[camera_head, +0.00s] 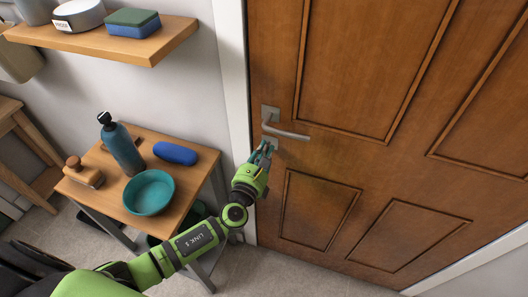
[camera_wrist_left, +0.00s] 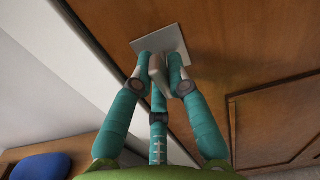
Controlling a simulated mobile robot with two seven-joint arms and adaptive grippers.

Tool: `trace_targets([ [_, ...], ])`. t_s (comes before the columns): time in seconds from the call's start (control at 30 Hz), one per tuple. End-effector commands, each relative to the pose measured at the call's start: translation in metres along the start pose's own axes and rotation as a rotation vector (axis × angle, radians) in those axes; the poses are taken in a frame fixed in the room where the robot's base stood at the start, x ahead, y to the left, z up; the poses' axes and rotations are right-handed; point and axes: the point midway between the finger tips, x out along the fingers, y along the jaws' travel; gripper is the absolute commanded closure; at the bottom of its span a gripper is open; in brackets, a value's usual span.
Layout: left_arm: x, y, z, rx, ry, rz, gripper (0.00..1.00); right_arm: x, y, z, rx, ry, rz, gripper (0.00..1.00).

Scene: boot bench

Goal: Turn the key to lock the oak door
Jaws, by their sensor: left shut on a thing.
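The oak door (camera_head: 345,165) fills the right of the head view and looks closed against its white frame. A metal lever handle (camera_head: 290,133) sticks out to the right from a plate (camera_head: 269,114) near the door's left edge. My left gripper (camera_head: 267,147) is at the lower part of this plate, just below the lever. In the left wrist view its teal fingers (camera_wrist_left: 161,72) are shut on a small grey key (camera_wrist_left: 157,66) in front of the metal plate (camera_wrist_left: 172,48). The fingers hide most of the key, so its turn angle is unclear. My right gripper is out of view.
Left of the door, a small wooden bench (camera_head: 188,187) holds a blue bottle (camera_head: 122,148), a teal bowl (camera_head: 149,193), a blue case (camera_head: 175,153) and a wooden brush (camera_head: 84,173). A wall shelf (camera_head: 120,42) carries a blue and green sponge (camera_head: 132,23) and a tin.

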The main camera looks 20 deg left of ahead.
Motion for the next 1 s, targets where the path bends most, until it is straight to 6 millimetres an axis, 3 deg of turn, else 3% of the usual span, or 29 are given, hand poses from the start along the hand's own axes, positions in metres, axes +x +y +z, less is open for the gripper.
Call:
trace_targets([
  [0.5,0.000,-0.001,-0.004,-0.433,-0.005,0.000,1.00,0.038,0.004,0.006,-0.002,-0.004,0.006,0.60],
  [1.0,0.000,-0.003,-0.003,-0.910,-0.005,0.000,1.00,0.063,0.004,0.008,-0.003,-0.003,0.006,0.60],
])
